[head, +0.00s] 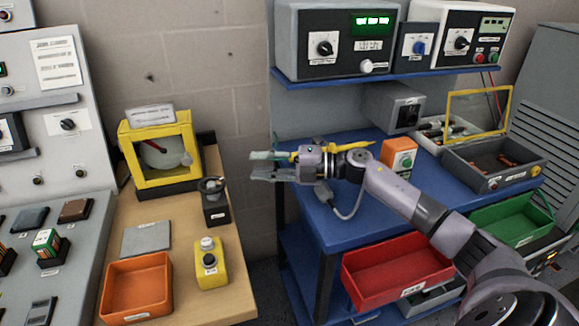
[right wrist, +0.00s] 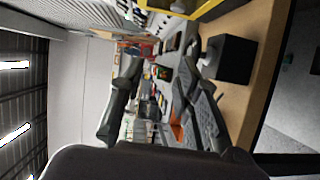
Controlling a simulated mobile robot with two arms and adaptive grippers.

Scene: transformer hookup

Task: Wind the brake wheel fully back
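A black box (head: 216,211) with a small grey wheel or crank (head: 211,185) on top stands on the wooden bench, in front of the yellow-framed unit. It looks like the brake wheel, but its label is too small to read. The black box also shows in the right wrist view (right wrist: 229,58), turned sideways, beyond one finger. My right gripper (head: 264,165) is right of the wheel in the head view, apart from it, its two fingers spread with nothing between them. In the right wrist view the fingers (right wrist: 160,108) also stand apart. My left gripper is not in view.
The yellow-framed unit (head: 159,178) with a round dial and red pointer stands behind. An orange tray (head: 137,288), a grey plate (head: 146,239) and a yellow button box (head: 208,264) sit on the bench. A blue shelf (head: 330,210) with instruments is right. A gap separates bench and shelf.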

